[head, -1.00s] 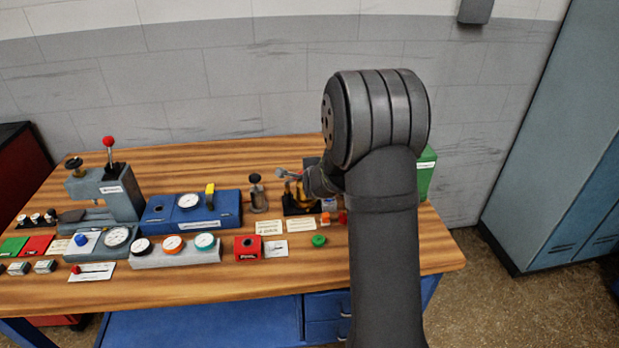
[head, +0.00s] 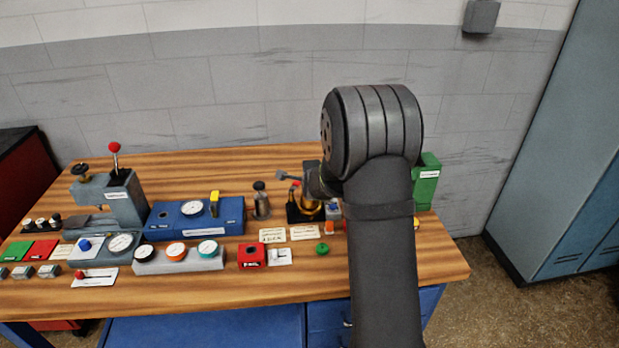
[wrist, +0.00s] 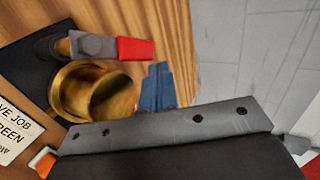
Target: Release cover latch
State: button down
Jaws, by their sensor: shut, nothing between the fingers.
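A brass cup-shaped body (wrist: 90,93) stands on a black base. A grey block with a red-tipped lever, the likely cover latch (wrist: 120,48), sits beside it in the wrist view. In the head view the brass body (head: 311,211) is partly hidden by my wrist, and a small red tip (head: 295,183) shows above it. I see no clear contact with the lever.
A dark-capped post (head: 261,202) and a blue gauge box (head: 180,222) stand to the left. White cards (head: 304,232), a green knob (head: 322,249) and an orange button (head: 329,227) lie in front. A green box (head: 428,182) is to the right.

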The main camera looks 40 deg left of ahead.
jog(key=shift+d, duration=0.1)
dwell(0.7)
jog(key=shift+w+d, duration=0.2)
jog(key=shift+d, duration=0.4)
jog(key=w+d+r, duration=0.2)
jog(key=d+r, duration=0.3)
jog(key=d, duration=0.6)
jog(key=shift+w, duration=0.3)
jog(key=shift+a, duration=0.1)
jog(key=shift+s+a+f, duration=0.35)
jog(key=shift+a+f, duration=0.5)
jog(key=shift+a, duration=0.6)
jog(key=shift+s+a+f, duration=0.4)
jog(key=shift+a+f, duration=0.4)
jog(key=shift+a, duration=0.7)
jog(key=shift+s+a+f, duration=0.35)
jog(key=shift+a+f, duration=0.5)
jog(key=shift+a, duration=0.6)
